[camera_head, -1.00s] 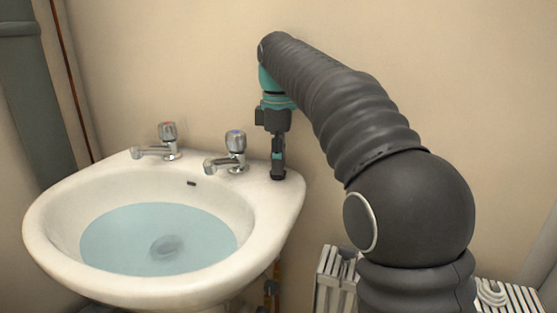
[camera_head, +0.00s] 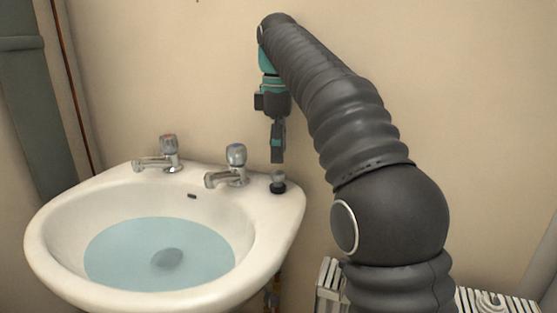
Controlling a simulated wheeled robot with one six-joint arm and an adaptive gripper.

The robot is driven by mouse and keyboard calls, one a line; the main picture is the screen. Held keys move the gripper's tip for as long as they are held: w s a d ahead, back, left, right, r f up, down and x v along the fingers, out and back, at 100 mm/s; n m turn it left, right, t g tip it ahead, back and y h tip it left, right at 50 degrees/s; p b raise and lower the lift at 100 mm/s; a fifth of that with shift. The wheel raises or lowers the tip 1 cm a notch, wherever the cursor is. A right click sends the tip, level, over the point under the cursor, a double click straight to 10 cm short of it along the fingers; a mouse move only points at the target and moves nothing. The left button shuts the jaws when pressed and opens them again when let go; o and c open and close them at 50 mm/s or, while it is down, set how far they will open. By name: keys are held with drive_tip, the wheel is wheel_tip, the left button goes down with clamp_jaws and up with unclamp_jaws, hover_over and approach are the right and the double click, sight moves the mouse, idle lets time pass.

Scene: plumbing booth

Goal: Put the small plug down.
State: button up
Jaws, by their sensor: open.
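The small plug (camera_head: 278,183) stands on the right back corner of the white basin's rim (camera_head: 292,209). The gripper is open and empty. It is seen side-on, so the space between the fingers is hidden.
The tap with the blue mark (camera_head: 236,160) stands just left of the plug, and the tap with the red mark (camera_head: 168,150) is further left. The basin holds water (camera_head: 130,250) with a dark round shape in it. A white radiator (camera_head: 328,285) is below right.

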drive_tip(key=shift+r, duration=0.7)
drive_tip(key=shift+s+d+r, duration=0.1)
drive_tip(key=shift+s+d, duration=0.15)
drive_tip(key=s+d+f+m+t, duration=0.35)
drive_tip(key=s+d+m, duration=0.45)
drive_tip(key=s+d, duration=0.3)
drive_tip(key=s+d+f+m+t, duration=0.1)
drive_tip(key=s+f+m, duration=0.3)
drive_tip(key=s+f, duration=0.4)
drive_tip(key=s+d+f+m+t, duration=0.1)
drive_tip(key=s+d+f+m, duration=0.3)
drive_tip(key=s+f, duration=0.4)
wheel_tip(320, 180, down, 3)
drive_tip(key=shift+s+r+m, duration=0.2)
drive_tip(key=shift+s+m, duration=0.15)
drive_tip(key=shift+m, duration=0.15)
